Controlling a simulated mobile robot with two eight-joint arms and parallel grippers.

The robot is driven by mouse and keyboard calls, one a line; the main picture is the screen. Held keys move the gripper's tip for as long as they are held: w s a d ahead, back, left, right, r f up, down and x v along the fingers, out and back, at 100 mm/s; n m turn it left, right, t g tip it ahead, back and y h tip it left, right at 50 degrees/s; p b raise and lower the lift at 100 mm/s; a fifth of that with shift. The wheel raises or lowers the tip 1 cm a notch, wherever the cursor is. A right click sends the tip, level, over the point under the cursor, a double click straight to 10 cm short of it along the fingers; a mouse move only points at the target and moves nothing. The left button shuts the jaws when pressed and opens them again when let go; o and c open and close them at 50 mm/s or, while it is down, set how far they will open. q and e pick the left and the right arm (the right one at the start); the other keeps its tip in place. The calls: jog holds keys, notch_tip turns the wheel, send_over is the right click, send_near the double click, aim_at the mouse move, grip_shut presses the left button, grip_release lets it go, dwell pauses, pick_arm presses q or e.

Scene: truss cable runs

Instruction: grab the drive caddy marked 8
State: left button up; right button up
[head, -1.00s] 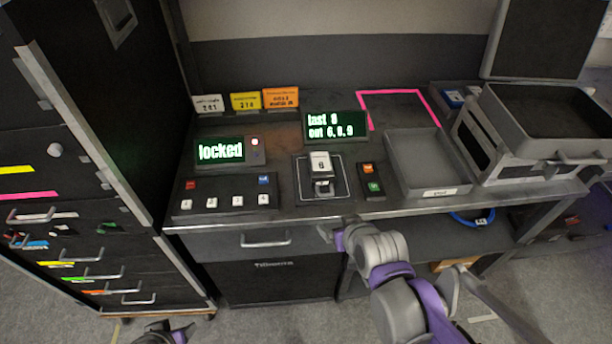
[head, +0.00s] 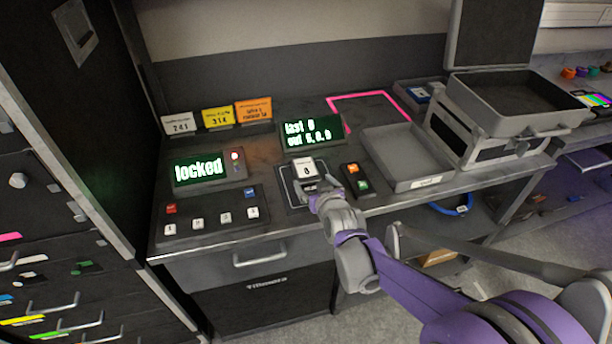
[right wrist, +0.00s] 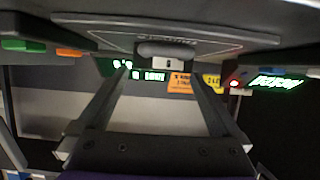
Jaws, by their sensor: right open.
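The drive caddy (head: 307,170) sits on an outlined pad (head: 291,196) on the bench, its white label facing up. The digit on it is too small to tell for sure. My right gripper (head: 316,194) is at the caddy's near side, partly covering its front. In the right wrist view my gripper (right wrist: 157,72) is open, with nothing between its fingers that I can see held. The caddy's rounded grey handle (right wrist: 165,50) shows just beyond and between the fingertips. Whether they touch it I cannot tell. My left gripper is out of view.
A screen (head: 199,170) reads "locked"; another (head: 311,131) shows text. A button panel (head: 210,212) is left of the pad, a two-button box (head: 357,180) right of it. A shallow tray (head: 405,157) and grey case (head: 515,100) stand further right. A dark cabinet is at left.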

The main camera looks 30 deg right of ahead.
aim_at(308, 174)
jog(key=x, duration=0.5)
jog(key=shift+w+r, duration=0.1)
jog(key=shift+w, duration=0.3)
jog(key=shift+r, duration=0.1)
grip_shut()
